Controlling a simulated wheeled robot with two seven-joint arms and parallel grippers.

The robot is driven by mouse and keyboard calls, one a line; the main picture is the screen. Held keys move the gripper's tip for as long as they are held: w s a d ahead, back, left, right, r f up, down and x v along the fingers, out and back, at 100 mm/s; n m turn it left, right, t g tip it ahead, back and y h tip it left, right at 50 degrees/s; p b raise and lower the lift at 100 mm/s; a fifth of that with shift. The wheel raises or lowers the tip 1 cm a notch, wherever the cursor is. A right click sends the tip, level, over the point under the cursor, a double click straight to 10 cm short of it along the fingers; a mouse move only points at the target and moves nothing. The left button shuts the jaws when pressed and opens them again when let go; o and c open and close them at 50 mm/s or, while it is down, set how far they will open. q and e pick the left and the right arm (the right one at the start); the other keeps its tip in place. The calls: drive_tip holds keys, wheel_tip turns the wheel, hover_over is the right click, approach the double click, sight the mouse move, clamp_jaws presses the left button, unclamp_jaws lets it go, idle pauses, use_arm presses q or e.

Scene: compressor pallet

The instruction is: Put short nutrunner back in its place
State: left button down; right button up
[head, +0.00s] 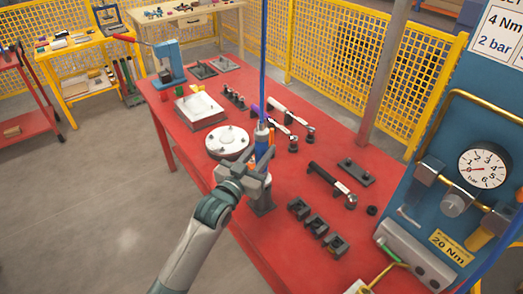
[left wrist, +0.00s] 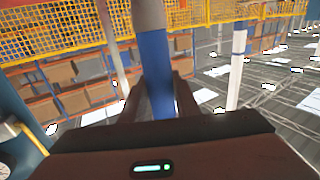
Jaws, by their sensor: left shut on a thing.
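The short nutrunner (head: 262,141) is a blue upright tool with a light grey top, and a blue hose runs up from it. My left gripper (head: 262,165) is shut around its body. In the left wrist view the blue body (left wrist: 157,75) stands between the two dark fingers (left wrist: 157,95), with a grey part above it. A dark grey stand (head: 261,201) is directly below the gripper on the red table. My gripper hides the tool's lower end, so I cannot tell whether it sits in the stand. My right gripper is not in view.
The red table (head: 290,225) holds a white round flange (head: 230,142), a black-handled wrench (head: 332,182), several dark blocks (head: 315,226) and a grey plate (head: 356,172). A blue panel with a pressure gauge (head: 483,168) stands at right. Yellow mesh fencing (head: 340,60) is behind.

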use_arm(q)
drive_tip(key=shift+f+b, duration=0.7)
drive_tip(key=shift+f, duration=0.35)
idle(0.5)
drive_tip(key=c, duration=1.3)
unclamp_jaws()
drive_tip(key=shift+f, duration=0.2)
drive_tip(key=shift+b+v, duration=2.25)
drive_tip(key=shift+v, duration=6.55)
